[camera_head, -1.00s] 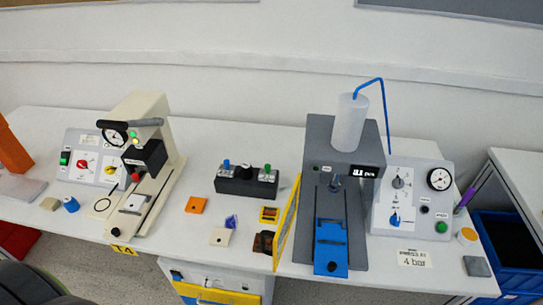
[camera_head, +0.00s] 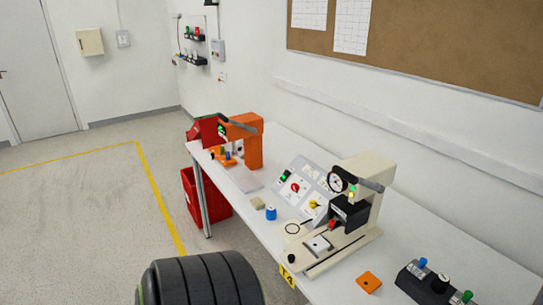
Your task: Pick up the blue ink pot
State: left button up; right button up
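The blue ink pot (camera_head: 271,213) is a small blue cylinder with a pale top. Neither my left nor my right gripper is in view.
The cream press (camera_head: 360,205) and a sloped control panel (camera_head: 300,188) stand to the right and behind. An orange press (camera_head: 243,140) is at the table's far end. A red bin (camera_head: 204,200) sits on the floor.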

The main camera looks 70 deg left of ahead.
aim_at(270, 213)
jog(key=u, duration=2.15)
